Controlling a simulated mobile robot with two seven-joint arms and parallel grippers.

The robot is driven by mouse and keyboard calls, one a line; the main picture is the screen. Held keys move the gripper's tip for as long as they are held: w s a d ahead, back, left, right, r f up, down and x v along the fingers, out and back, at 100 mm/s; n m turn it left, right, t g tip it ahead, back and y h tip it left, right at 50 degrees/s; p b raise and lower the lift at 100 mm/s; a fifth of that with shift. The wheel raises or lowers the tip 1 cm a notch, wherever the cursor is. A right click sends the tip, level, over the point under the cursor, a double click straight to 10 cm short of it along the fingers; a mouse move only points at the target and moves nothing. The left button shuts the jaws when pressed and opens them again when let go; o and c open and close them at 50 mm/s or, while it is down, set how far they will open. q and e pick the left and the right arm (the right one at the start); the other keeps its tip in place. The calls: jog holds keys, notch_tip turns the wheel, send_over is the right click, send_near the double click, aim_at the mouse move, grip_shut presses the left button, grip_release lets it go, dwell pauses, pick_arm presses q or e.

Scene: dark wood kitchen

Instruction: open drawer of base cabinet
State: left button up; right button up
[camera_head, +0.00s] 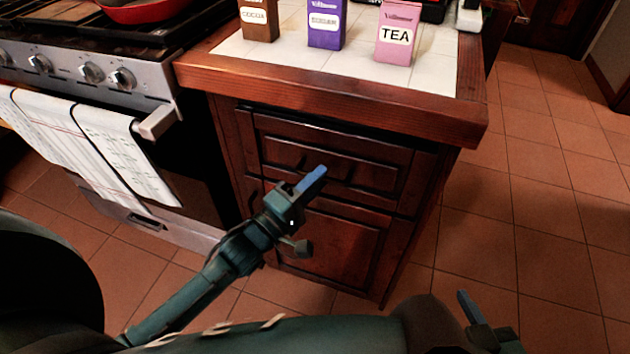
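The dark wood base cabinet (340,245) stands under a tiled counter. Its drawer front (385,180) is the upper panel and looks flush with the cabinet; a dark gap runs above it. My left gripper (312,180) is in front of the drawer, its blue fingertip over the middle of the drawer front. The gripper hides part of the front, and the drawer's dark handle is hard to make out; I cannot tell whether they touch. Only one blue finger shows clearly. My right gripper (468,306) is low at the bottom right, over the floor, away from the cabinet, and partly cut off.
A cabinet door (340,240) is below the drawer. A stove (90,70) with towels (95,140) on its handle stands at left. Tiled floor (550,230) is clear at right.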

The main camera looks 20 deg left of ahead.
pick_arm(q)
grip_shut()
jog(key=shift+s, duration=0.1)
pick_arm(e)
jog(key=shift+r, duration=0.1)
